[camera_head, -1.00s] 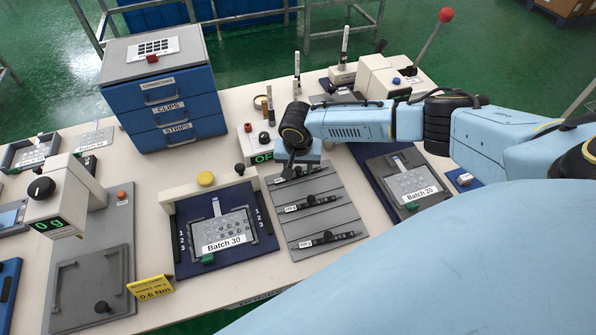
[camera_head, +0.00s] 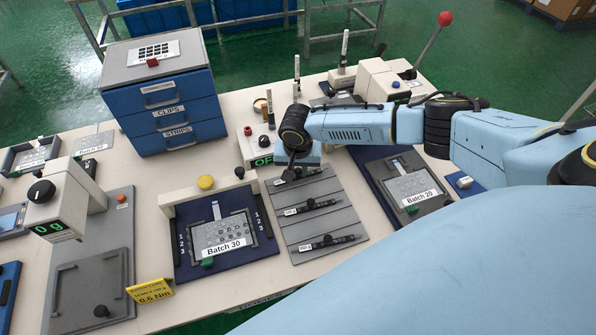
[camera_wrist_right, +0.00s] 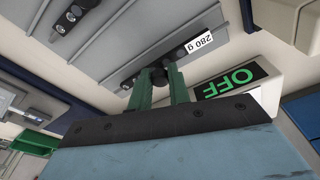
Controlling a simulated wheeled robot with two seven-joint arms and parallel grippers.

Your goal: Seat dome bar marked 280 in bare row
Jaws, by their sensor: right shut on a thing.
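My right gripper (camera_head: 290,174) is over the top row of the grey sloped rack (camera_head: 330,222). In the right wrist view its green fingers (camera_wrist_right: 165,88) are shut on the dark knob of a dark bar (camera_wrist_right: 132,78) with a white 280 g label (camera_wrist_right: 200,41). The bar lies along its row in the rack; whether it is lifted at all I cannot tell. Two more dark bars, the middle one (camera_head: 318,203) and the lower one (camera_head: 332,241), lie in rows below. The Batch 30 fixture (camera_head: 270,240) stands left of the rack, with 1, 2, 3 on both sides. My left gripper is not in view.
A box with a green OFF display (camera_wrist_right: 237,80) stands just behind the gripper. A Batch 20 fixture (camera_head: 385,195) lies right of the rack, under my right arm. A blue drawer cabinet (camera_head: 170,115) and a scale reading 0 g (camera_head: 55,205) are on the left.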

